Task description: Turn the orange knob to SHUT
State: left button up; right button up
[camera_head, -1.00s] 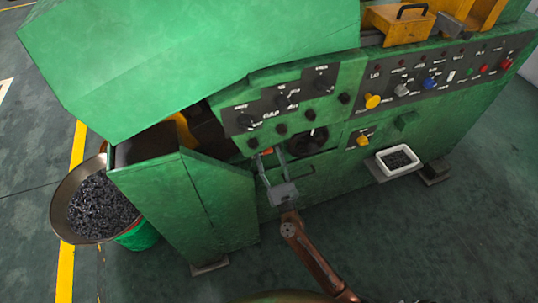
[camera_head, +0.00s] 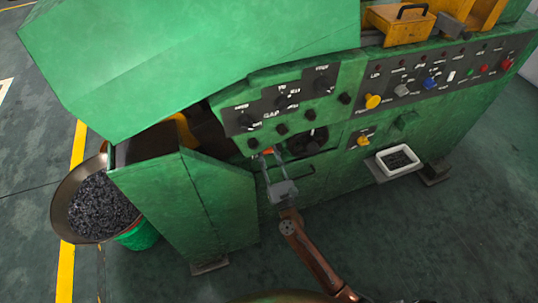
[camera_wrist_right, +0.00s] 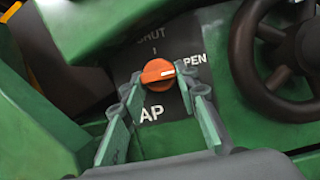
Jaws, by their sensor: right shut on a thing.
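The orange knob (camera_wrist_right: 158,74) sits on a dark label plate on the green machine. Its white mark points right, towards a partly hidden word ending in "PEN". The word "SHUT" stands above the knob, partly cut off. The knob is a small orange spot in the head view (camera_head: 267,152), mostly hidden by the fingers. My right gripper (camera_wrist_right: 163,88) has a finger on either side of the knob and is shut on it. In the head view my right gripper (camera_head: 270,157) reaches up to the panel from below. My left gripper is not in view.
A dark handwheel (camera_wrist_right: 280,55) is close to the right of the knob. A panel with several black knobs (camera_head: 282,128) is above. A white tray (camera_head: 398,162) juts out at the right. A bowl of dark parts (camera_head: 95,205) stands left. The floor in front is clear.

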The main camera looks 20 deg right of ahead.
jog(key=shift+n, duration=0.5)
jog(key=n+y, duration=0.2)
jog(key=n, duration=0.1)
jog(key=shift+d, duration=0.1)
jog(key=n+y+p, duration=0.1)
jog(key=n, duration=0.1)
jog(key=shift+d+r+n+g, duration=0.1)
jog(key=shift+n+g, duration=0.2)
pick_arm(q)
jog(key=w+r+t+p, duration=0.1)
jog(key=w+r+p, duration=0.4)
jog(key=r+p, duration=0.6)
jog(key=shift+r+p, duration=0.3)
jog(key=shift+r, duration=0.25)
pick_arm(e)
jog(key=n+g+y, duration=0.1)
jog(key=n, duration=0.4)
jog(key=n+g+y, duration=0.1)
jog(key=n+g, duration=0.1)
jog(key=n, duration=0.3)
jog(key=n+g+y, duration=0.1)
jog(key=n+g, duration=0.1)
jog(key=n, duration=0.3)
jog(key=shift+d+r+n+y, duration=0.3)
jog(key=shift+d+r, duration=0.05)
jog(key=shift+r, duration=0.05)
jog(key=o, duration=1.1)
